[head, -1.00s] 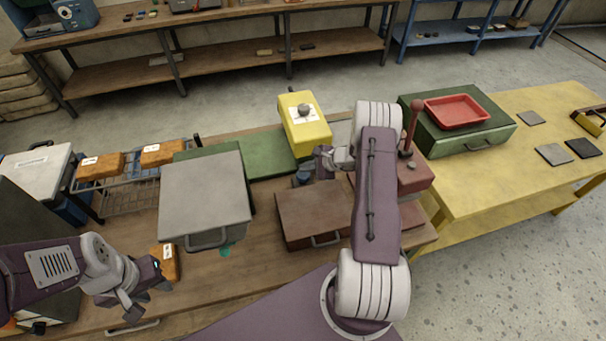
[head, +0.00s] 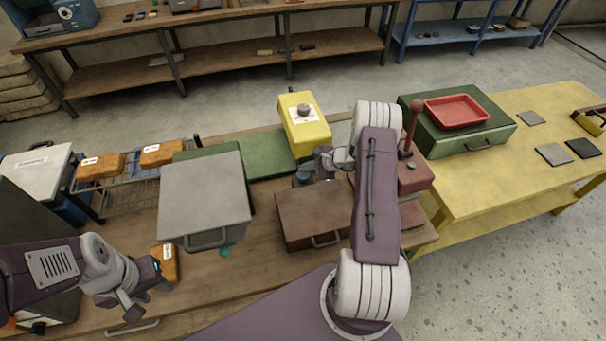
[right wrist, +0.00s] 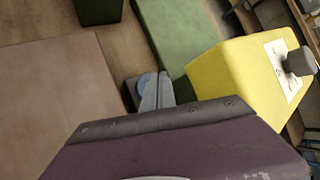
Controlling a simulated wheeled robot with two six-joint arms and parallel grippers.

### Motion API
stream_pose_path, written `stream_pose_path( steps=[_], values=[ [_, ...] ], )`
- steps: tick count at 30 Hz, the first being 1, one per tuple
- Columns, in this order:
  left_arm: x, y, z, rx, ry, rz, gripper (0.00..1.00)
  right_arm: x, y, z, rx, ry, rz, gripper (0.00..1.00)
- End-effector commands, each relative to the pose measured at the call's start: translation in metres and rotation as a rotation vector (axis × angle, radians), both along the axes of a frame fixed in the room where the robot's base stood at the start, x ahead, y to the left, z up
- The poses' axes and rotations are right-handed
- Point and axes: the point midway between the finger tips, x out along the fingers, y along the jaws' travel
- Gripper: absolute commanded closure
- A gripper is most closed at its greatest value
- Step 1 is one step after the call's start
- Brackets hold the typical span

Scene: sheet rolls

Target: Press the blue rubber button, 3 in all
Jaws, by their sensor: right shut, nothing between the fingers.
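The blue rubber button (right wrist: 143,88) is a small round blue pad on a grey base, between the brown box and the green mat. In the right wrist view, my right gripper (right wrist: 160,90) is shut and empty, with its fingertips right beside or over the button and partly covering it. I cannot tell whether they touch. In the head view, my right gripper (head: 304,175) is small, just below the yellow box, and the button is mostly hidden there. My left gripper (head: 150,301) is open and empty above the front left of the bench, near an orange block.
A yellow box (head: 305,131) with a grey knob stands just behind my right gripper. A brown box (head: 306,219) is in front, and a red box (head: 415,175) with a lever is to the right. A grey box (head: 203,192) stands left.

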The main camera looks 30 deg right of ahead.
Motion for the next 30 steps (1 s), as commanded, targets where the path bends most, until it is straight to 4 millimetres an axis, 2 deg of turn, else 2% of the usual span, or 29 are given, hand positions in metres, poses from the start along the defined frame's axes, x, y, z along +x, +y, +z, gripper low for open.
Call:
stream_pose_path(
  steps=[12, 22, 30],
  values=[
    [0.000, 0.000, -0.001, 0.000, 0.000, 0.000, 0.64, 0.000, 0.000, -0.001, 0.000, 0.000, 0.000, 1.00],
    [0.000, 0.000, -0.015, 0.000, 0.000, 0.000, 0.64, 0.000, 0.000, -0.010, 0.000, 0.000, 0.000, 1.00],
    [0.000, 0.000, -0.014, 0.000, 0.000, 0.000, 0.64, 0.000, 0.000, -0.008, 0.000, 0.000, 0.000, 1.00]
  ],
)
